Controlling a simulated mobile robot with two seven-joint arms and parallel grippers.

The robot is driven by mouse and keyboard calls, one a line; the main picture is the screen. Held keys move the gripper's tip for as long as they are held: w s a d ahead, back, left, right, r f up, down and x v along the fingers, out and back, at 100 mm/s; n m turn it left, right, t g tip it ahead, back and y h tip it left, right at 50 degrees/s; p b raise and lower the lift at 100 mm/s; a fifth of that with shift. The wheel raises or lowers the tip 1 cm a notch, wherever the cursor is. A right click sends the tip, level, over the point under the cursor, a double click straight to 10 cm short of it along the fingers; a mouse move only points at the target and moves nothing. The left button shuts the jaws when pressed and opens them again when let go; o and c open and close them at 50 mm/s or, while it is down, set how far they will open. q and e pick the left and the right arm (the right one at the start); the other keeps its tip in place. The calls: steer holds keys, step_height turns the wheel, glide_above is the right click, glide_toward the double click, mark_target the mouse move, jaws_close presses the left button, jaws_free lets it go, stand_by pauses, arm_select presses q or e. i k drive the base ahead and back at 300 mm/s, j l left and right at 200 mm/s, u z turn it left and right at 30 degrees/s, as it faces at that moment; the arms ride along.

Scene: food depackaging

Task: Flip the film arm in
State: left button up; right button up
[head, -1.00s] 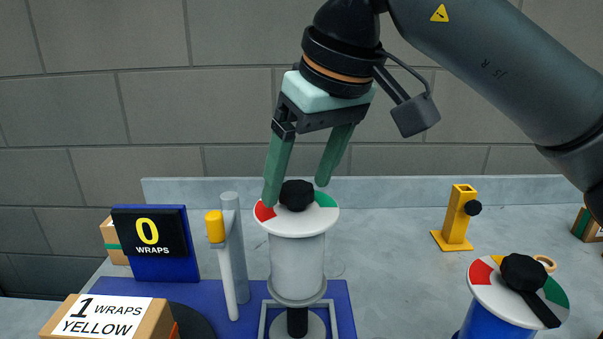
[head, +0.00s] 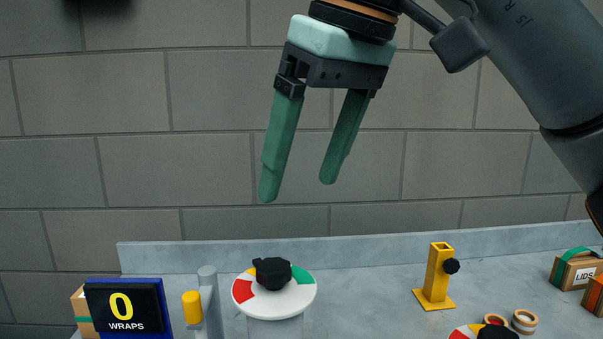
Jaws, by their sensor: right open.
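The film arm's yellow end (head: 192,307) shows at the lower left, just left of a grey post (head: 208,290); the frame's bottom edge cuts off its lower part. A white round top (head: 268,307) with red, yellow and green sectors and a black knob (head: 271,273) stands to the right of the post. My right gripper (head: 299,190) is open and empty, fingers pointing down, well above the knob and apart from it. My left gripper is not in view.
A counter display (head: 127,310) reads 0 WRAPS at the left. A yellow stand (head: 436,280) with a black knob stands right of centre. Tape rings (head: 524,321) and a LIDS box (head: 574,270) are farther right. The bench between the round top and yellow stand is clear.

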mark_target(195, 304)
steer(key=k, duration=1.5)
